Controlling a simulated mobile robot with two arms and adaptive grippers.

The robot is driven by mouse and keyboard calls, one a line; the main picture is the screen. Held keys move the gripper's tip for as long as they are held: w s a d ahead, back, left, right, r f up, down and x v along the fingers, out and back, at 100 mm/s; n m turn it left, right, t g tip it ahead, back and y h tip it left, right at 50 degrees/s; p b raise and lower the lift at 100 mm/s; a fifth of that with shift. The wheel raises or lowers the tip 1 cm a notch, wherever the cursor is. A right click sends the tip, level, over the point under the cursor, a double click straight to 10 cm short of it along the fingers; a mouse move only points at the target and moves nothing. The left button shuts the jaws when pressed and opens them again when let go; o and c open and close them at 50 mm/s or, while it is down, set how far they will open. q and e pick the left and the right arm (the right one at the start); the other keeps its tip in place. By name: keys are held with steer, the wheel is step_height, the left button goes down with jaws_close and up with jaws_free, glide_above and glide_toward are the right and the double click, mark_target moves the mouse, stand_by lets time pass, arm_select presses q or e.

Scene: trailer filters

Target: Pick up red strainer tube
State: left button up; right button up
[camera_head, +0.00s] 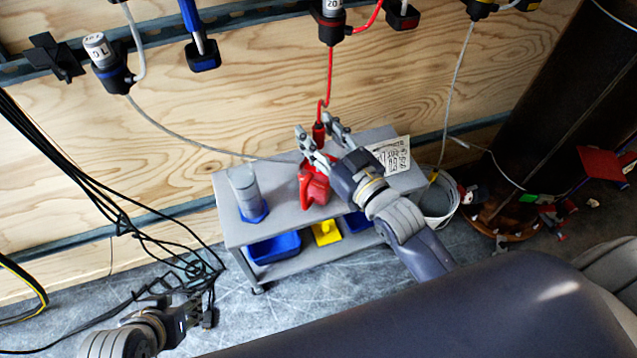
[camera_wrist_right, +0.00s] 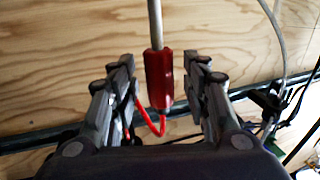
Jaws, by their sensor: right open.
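The red strainer tube shows in the right wrist view as a red cylinder (camera_wrist_right: 158,80) with a thin grey rod rising from its top. In the head view, its red part (camera_head: 318,133) shows between the right fingers, above the cart; the rest is hard to make out. My right gripper (camera_head: 317,126) is open, with one finger on each side of the tube. In the right wrist view, gaps show between the tube and both fingers (camera_wrist_right: 158,78). My left gripper (camera_head: 205,312) is low at the left, away from the tube; its jaws are unclear.
A grey cart (camera_head: 230,225) holds a clear cylinder with a blue base (camera_head: 246,192), a red container (camera_head: 313,187) and a printed sheet (camera_head: 392,154). Blue and yellow bins sit below. A red hose (camera_head: 329,75) hangs by the tube. Black cables (camera_head: 110,205) hang at left.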

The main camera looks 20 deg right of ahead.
steer(key=shift+w, duration=0.1)
jaws_close()
steer(key=shift+r, duration=0.1)
steer(key=shift+r, duration=0.15)
